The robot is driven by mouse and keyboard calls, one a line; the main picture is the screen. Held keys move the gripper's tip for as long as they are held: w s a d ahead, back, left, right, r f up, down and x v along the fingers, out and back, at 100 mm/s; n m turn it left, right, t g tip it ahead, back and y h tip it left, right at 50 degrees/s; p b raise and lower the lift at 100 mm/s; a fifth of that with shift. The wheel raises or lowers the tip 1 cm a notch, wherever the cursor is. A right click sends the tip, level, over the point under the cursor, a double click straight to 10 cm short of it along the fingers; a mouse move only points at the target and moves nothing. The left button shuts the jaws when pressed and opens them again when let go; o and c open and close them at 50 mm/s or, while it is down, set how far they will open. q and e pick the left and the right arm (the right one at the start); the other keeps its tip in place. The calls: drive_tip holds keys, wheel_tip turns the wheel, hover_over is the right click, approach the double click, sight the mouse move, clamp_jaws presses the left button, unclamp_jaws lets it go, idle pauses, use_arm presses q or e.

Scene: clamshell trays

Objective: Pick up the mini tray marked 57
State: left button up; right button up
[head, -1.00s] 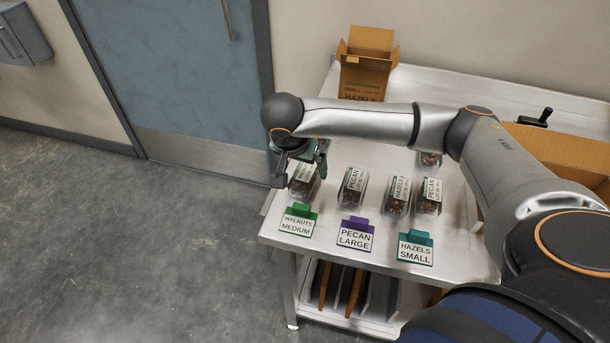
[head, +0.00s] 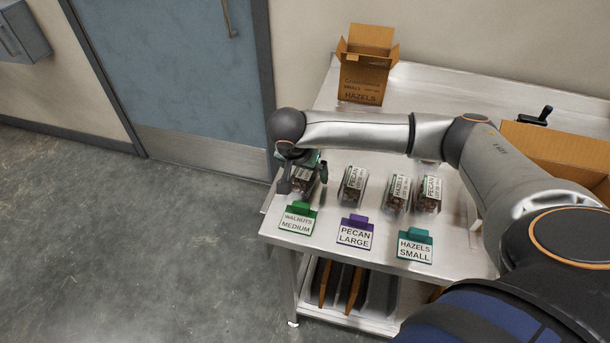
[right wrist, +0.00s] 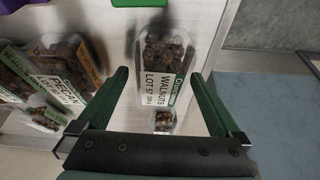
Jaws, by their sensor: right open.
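The clear clamshell tray of brown nuts (right wrist: 165,55) has a white label reading WALNUTS, LOT 57. In the head view this tray (head: 302,183) stands at the left end of the row, partly covered by my right gripper (head: 304,178). In the right wrist view my right gripper (right wrist: 160,77) is open, with one green finger on each side of the tray and visible gaps. A smaller nut-filled piece (right wrist: 164,121) shows nearer the palm; I cannot tell its marking. My left gripper is not in view.
Pecan (head: 353,185), hazel (head: 398,194) and another pecan tray (head: 429,194) stand to the right on the metal table (head: 440,85). Signs for walnuts (head: 298,219), pecan (head: 356,232) and hazels (head: 415,245) stand in front. An open carton (head: 365,75) is at the back.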

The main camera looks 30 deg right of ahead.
drive_tip(key=shift+f, duration=0.1)
idle(0.3)
drive_tip(key=c, duration=1.4)
